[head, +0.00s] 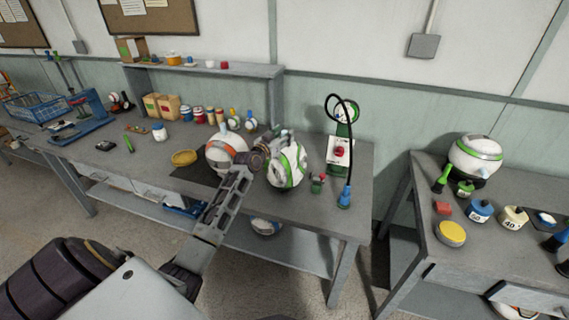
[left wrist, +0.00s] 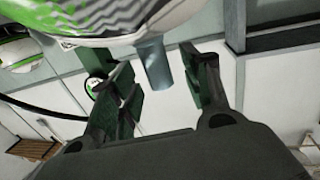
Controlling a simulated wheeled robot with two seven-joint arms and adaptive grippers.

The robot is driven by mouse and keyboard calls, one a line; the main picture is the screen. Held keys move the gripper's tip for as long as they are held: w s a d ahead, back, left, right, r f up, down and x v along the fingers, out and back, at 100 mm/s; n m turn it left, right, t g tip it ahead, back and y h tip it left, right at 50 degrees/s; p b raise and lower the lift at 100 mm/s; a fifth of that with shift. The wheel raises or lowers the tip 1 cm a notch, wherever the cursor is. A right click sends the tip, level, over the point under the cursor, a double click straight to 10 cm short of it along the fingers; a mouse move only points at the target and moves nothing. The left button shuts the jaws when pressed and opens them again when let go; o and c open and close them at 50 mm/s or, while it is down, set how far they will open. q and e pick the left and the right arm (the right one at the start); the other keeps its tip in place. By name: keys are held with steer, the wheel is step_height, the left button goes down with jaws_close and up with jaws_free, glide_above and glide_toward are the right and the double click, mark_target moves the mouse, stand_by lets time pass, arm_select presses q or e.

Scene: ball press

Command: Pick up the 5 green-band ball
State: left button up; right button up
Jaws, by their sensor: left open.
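A white ball with a green band (head: 291,169) sits near the front of the middle bench. My left gripper (head: 268,147) is at its upper left side and hides part of it. In the left wrist view a white ball with green and grey zigzag markings (left wrist: 110,18) fills the top edge. The fingers of my left gripper (left wrist: 165,85) are apart there, below the ball. A short grey-blue stub (left wrist: 157,66) shows between them; I cannot tell whether they touch it. Another green-band ball (head: 475,156) stands on the right bench. No number is readable on either ball. My right gripper is out of view.
An orange-band ball (head: 220,157) is close left of my gripper. A green-and-white device (head: 340,153) with a black hose stands behind right. A yellow dish (head: 184,158) lies left. Jars and boxes line the back. A gap separates the benches.

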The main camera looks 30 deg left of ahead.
arm_select(q)
steer(key=shift+w+a, duration=0.1)
steer(key=shift+w, duration=0.65)
jaws_close()
stand_by(0.4)
